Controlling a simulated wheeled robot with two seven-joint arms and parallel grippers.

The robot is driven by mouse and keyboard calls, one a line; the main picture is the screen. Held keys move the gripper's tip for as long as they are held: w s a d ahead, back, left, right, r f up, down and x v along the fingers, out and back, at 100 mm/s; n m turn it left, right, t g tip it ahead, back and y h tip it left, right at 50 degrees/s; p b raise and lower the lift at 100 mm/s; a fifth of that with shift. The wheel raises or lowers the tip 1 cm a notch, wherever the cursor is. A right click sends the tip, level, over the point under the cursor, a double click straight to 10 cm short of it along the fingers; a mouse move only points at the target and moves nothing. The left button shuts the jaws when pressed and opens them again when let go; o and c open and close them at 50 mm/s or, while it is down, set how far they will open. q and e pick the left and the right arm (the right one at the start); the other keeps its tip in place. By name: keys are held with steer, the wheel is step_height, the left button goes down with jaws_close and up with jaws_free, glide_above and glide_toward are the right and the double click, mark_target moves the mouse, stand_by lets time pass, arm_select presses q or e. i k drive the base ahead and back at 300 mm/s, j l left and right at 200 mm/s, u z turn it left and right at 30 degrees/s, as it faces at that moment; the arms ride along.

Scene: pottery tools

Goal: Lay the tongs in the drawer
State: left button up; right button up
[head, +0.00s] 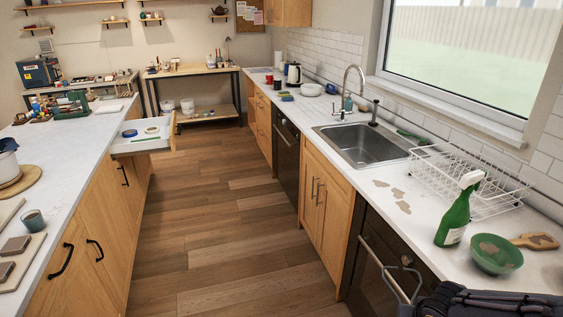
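The open drawer (142,146) juts from the left counter into the aisle. It is pale inside and holds a blue ring-shaped item (129,133) and a second light roll (152,130). My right arm comes in at the bottom right, and its gripper (408,284) is low beside the right counter's front. A thin grey, bent metal piece (389,283) shows at this gripper; it may be the tongs, but I cannot tell for sure. The finger opening is unclear. My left gripper is out of view.
The wooden floor (215,220) between the counters is clear. The right counter bears a green spray bottle (454,222), a green bowl (495,254), a white dish rack (470,180) and a sink (365,145). A cup (34,221) stands on the left counter.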

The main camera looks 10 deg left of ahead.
mark_target(140, 135)
steer(key=i+j+u, duration=0.25)
steer(key=i+u, duration=0.15)
steer(key=i, duration=0.25)
steer(key=i+u, duration=0.4)
steer(key=i, duration=0.25)
steer(key=i+l+u, duration=0.1)
steer(key=i+u, duration=0.3)
steer(key=i, duration=0.3)
steer(key=i+u, duration=0.25)
steer(key=i, duration=0.2)
steer(key=i+u, duration=0.25)
steer(key=i, duration=0.2)
steer(key=i+l+u, duration=0.2)
steer(key=i, duration=0.25)
steer(key=i+l+u, duration=0.25)
steer(key=i, duration=0.15)
steer(key=i+l+u, duration=0.25)
steer(key=i, duration=0.2)
steer(key=i+l+u, duration=0.1)
steer(key=i, duration=0.3)
steer(key=i+l+u, duration=0.15)
steer(key=i, duration=0.3)
